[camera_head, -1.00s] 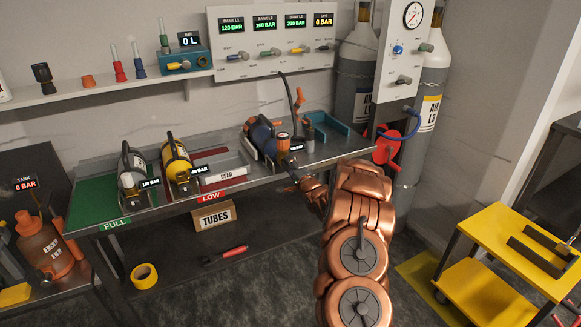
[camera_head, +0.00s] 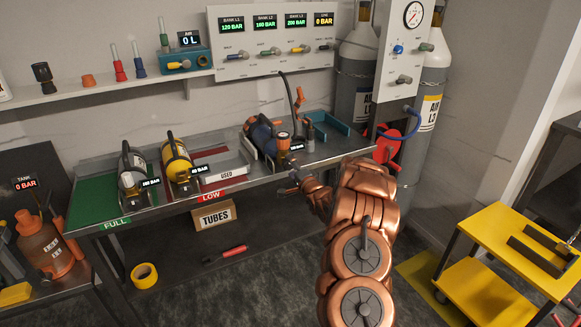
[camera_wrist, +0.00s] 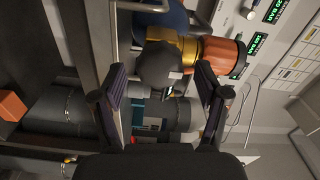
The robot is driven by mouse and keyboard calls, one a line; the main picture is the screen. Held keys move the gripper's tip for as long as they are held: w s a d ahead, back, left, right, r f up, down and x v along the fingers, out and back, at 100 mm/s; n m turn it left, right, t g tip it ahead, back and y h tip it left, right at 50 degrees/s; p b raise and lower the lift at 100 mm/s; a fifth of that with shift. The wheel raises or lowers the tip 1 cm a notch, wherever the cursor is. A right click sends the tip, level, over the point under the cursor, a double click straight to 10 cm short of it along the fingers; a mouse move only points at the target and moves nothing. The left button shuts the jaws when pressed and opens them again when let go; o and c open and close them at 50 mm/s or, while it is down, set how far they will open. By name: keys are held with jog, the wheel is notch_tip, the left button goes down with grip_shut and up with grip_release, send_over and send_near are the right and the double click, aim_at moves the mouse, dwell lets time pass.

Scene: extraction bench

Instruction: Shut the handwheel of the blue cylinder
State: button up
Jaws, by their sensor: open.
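The blue cylinder (camera_head: 262,134) lies in a cradle on the right part of the steel bench, its valve end toward me. Its blue body (camera_wrist: 172,18) shows at the top of the wrist view. A dark round knob, which looks like the handwheel (camera_wrist: 157,64), sits on a brass valve there, with an orange fitting (camera_wrist: 222,56) to its right. My gripper (camera_head: 293,180) is at the bench's front edge, just in front of the valve. In the wrist view my gripper (camera_wrist: 160,70) is open, with the knob between its fingertips in the picture; I see no clear contact.
A blue open holder (camera_head: 335,133) and an upright hose are close right of the blue cylinder. A red wheel (camera_head: 388,145) is farther right.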

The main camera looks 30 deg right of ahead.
jog(key=s+a, duration=0.1)
jog(key=s, duration=0.9)
jog(key=shift+s, duration=0.4)
jog(key=shift+a, duration=0.1)
jog(key=shift+a, duration=0.1)
jog(key=s+a+r+n+g+p, duration=0.1)
jog(key=s+a+r+n+g, duration=0.3)
jog(key=a, duration=0.4)
jog(key=s+a+r+n+g+p, duration=0.1)
jog(key=s+a+r+n+g, duration=0.1)
jog(key=s+a+n+g, duration=0.5)
jog(key=s+a+r+n+g, duration=0.2)
jog(key=s+a, duration=0.3)
jog(key=s, duration=0.7)
jog(key=s+a+r+n+g+y, duration=0.1)
jog(key=s+a, duration=0.5)
jog(key=s, duration=0.6)
jog(key=s+a+r+n+g+p, duration=0.1)
jog(key=s+a+r+n+g, duration=0.2)
jog(key=s, duration=0.9)
jog(key=a+r+g, duration=0.1)
jog(key=a+g, duration=0.1)
jog(key=a, duration=0.1)
jog(key=shift+s+r+g+y, duration=0.15)
jog(key=shift+r+g+y, duration=0.15)
jog(key=shift+g+y, duration=0.1)
